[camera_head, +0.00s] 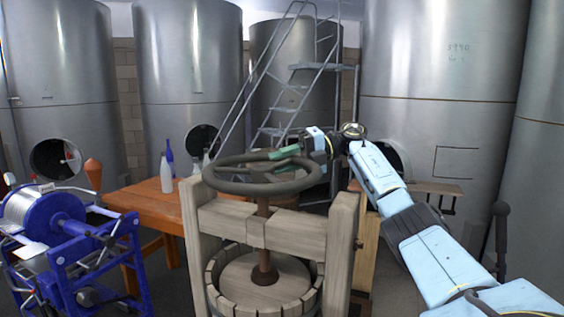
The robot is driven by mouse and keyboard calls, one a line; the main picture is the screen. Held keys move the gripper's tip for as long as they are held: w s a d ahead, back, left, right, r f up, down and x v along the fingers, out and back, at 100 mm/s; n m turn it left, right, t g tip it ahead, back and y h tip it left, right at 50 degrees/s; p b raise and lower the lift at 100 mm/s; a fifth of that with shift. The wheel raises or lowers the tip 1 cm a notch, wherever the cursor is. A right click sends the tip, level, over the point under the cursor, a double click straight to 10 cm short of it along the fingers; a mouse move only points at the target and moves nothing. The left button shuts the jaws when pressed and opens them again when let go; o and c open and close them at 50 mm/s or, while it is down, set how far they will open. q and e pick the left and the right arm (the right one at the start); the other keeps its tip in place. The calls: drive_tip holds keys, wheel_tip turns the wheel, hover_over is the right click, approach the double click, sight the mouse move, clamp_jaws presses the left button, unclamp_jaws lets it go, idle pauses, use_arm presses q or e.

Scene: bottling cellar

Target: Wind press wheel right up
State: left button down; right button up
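The press wheel (210,181), a dark grey ring with spokes, lies level on top of a wooden basket press (340,235). A rusty brown screw (264,254) runs from the wheel through the crossbeam to a round wooden plate (240,280) inside the slatted basket (214,285). My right arm comes in from the right. Its gripper (284,153), with green fingers, is at the far side of the wheel's rim. The fingers overlap the rim in the picture; whether they are closed on it is not clear. My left gripper is out of view.
An orange wooden table (150,205) with bottles (169,155) stands behind the press at left. A blue machine with a drum (45,215) stands at far left. Large steel tanks (440,60) and a metal stair (290,85) fill the back.

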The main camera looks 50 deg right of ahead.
drive_tip(key=shift+o, duration=1.2)
drive_tip(key=v, duration=0.7)
drive_tip(key=shift+d+p, duration=0.25)
drive_tip(key=shift+p, duration=0.1)
drive_tip(key=shift+s+r, duration=0.1)
drive_tip(key=shift+s, duration=0.05)
drive_tip(key=shift+c, duration=0.4)
